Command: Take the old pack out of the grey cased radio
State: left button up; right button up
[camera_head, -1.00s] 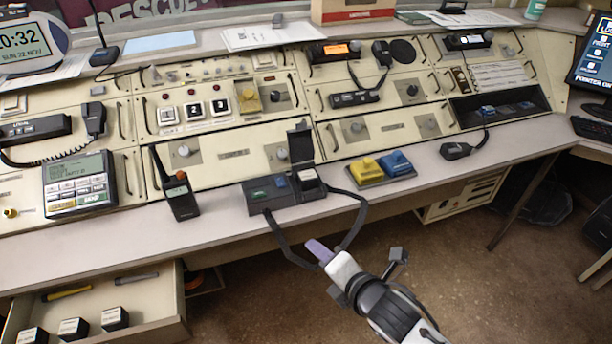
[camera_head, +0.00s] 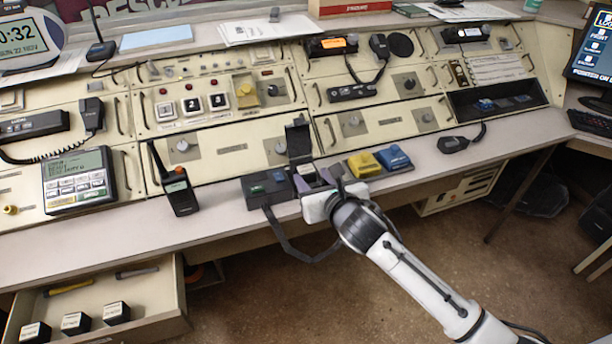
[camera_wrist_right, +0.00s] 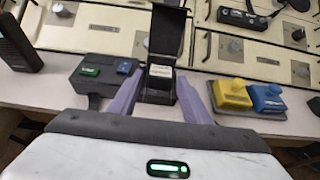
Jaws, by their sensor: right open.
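The grey cased radio (camera_head: 262,188) lies on the front of the console desk, with green and blue patches on its top and a strap hanging over the edge. Its lid (camera_head: 298,138) stands open at the right end; the lid also shows in the wrist view (camera_wrist_right: 168,32). In the wrist view a white-topped dark pack (camera_wrist_right: 161,72) sits in the open bay. My right gripper (camera_wrist_right: 159,84) is open, its lilac fingers on either side of the bay. Whether they touch the pack is unclear. In the head view the right hand (camera_head: 312,183) hides part of the bay. My left gripper is out of view.
A yellow block (camera_head: 363,165) and a blue block (camera_head: 393,158) stand close right of the radio. A handheld radio (camera_head: 180,192) stands to its left. An open drawer (camera_head: 150,325) at lower left holds several dark white-topped blocks and two small rods.

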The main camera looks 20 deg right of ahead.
aim_at(306, 170)
jog(key=x, duration=0.4)
jog(key=c, duration=0.9)
jog(key=shift+r, duration=0.1)
